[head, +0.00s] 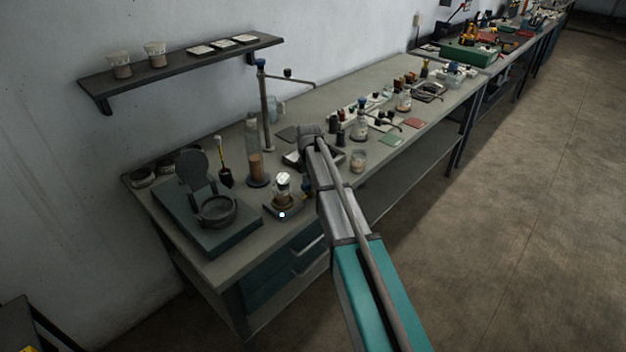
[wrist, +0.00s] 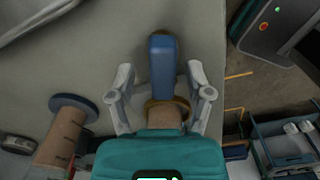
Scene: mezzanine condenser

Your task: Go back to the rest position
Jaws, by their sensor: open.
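My gripper (wrist: 162,92) is open in the wrist view, its two grey fingers spread on either side of a blue upright piece (wrist: 162,55) and a brown rounded piece (wrist: 165,113). I cannot tell whether the fingers touch them. In the head view my arm reaches from the lower right over the near bench (head: 395,80). Its fingers cannot be made out there. A small jar with a pale top (head: 283,181) stands on a dark base (head: 283,210) left of my arm. No rest position is marked in either view.
A brown-filled cylinder (head: 256,167) and a tall stand (head: 266,105) are close to my arm. A dark round holder (head: 215,210) stands at the bench's near end. Bottles and a glass jar (head: 358,160) stand beyond my arm. Open floor (head: 510,190) lies right.

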